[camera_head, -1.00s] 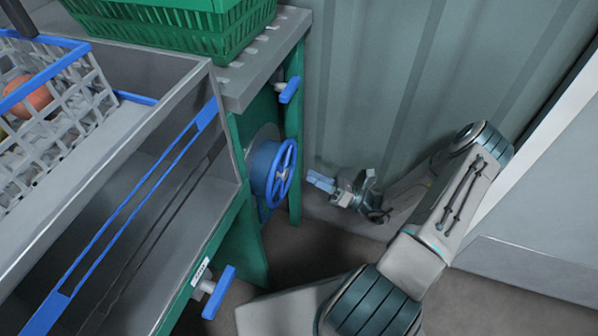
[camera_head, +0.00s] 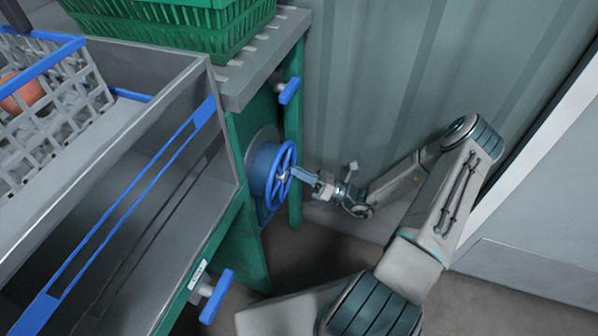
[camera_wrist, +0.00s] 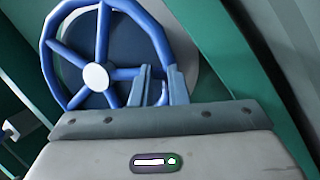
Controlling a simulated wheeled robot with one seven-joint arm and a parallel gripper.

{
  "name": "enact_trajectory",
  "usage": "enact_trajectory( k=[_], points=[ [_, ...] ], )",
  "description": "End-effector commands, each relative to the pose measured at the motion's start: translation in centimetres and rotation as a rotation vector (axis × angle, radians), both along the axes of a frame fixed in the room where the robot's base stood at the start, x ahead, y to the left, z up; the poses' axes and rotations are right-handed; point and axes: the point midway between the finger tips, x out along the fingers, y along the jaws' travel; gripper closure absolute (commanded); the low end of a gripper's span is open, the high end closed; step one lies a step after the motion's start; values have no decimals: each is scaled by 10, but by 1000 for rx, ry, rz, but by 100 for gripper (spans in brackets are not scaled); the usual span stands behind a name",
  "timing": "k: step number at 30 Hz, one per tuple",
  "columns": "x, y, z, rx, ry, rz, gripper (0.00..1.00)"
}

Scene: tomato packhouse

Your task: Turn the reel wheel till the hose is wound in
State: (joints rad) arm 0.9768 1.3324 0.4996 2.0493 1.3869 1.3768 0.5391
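The reel wheel (camera_head: 283,177) is a blue spoked wheel with a pale hub, on the green end panel of the bench. It fills the upper left of the wrist view (camera_wrist: 96,77). My gripper (camera_head: 297,173) points left at the wheel's right side, close to it. In the wrist view, my gripper's two blue-grey fingers (camera_wrist: 160,75) stand apart, with the lower right part of the rim showing between them. I cannot tell whether they touch it. No hose can be made out.
Blue-handled valves (camera_head: 289,91) and (camera_head: 217,295) stick out from the bench above and below the wheel. A green crate (camera_head: 215,35) and a white-and-blue basket (camera_head: 97,87) stand on the bench. A corrugated wall (camera_head: 400,80) rises behind my arm.

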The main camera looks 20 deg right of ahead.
Motion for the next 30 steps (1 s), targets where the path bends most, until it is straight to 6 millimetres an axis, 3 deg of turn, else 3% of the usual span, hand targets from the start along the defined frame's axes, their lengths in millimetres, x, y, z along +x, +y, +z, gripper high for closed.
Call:
enact_trajectory(
  k=[11, 30],
  points=[
    [-5, 3, -4, 61, 84, -1, 100],
    [-37, 27, -25, 397, 547, 1, 100]
  ],
)
